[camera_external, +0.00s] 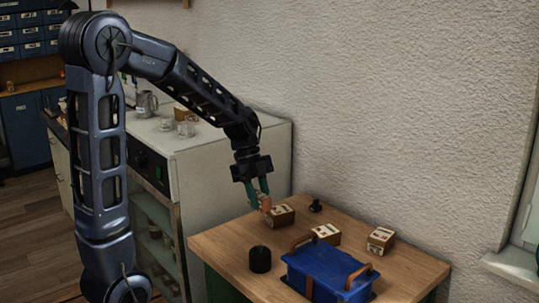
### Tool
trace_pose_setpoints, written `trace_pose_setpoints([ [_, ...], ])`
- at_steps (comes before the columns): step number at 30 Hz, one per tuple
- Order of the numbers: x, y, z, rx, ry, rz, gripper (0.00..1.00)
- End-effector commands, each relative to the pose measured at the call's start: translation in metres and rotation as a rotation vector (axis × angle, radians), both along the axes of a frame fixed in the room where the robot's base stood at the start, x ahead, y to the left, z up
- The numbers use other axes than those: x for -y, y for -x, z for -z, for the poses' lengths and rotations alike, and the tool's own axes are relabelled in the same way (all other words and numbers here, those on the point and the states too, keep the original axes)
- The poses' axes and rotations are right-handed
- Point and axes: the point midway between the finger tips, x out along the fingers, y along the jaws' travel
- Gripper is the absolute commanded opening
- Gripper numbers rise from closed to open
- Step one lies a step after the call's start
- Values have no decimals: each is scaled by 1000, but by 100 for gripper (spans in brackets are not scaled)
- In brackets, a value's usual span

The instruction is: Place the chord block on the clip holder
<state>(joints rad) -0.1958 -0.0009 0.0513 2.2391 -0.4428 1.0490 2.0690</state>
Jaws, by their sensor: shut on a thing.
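My gripper (259,194), with green fingers, points down over the back left of the wooden table. It is shut on a small orange-brown piece (266,204), which may be the chord block; the picture is too small to be sure. The piece is right beside a brown box with a pale marked top (282,215); I cannot tell if they touch. Two similar boxes stand on the table, one behind the blue case (327,233) and one at the right (381,239). I cannot tell which thing is the clip holder.
A blue case (328,272) with brown straps stands at the table's front. A black cylinder (260,260) stands left of it, and a small black knob-like object (316,205) at the back. The wooden table (221,242) is bare at its left. A white cabinet (226,157) adjoins behind.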

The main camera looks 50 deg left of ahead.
Motion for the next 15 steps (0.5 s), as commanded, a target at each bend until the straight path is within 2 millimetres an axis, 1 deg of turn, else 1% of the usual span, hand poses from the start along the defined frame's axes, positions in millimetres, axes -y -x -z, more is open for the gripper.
trace_pose_setpoints([
  [1,0,0,12,-4,1,1,6],
  [9,0,0,70,-4,1,0,6],
  [12,0,0,87,-3,0,0,6],
  [15,0,0,97,-2,0,1,6],
])
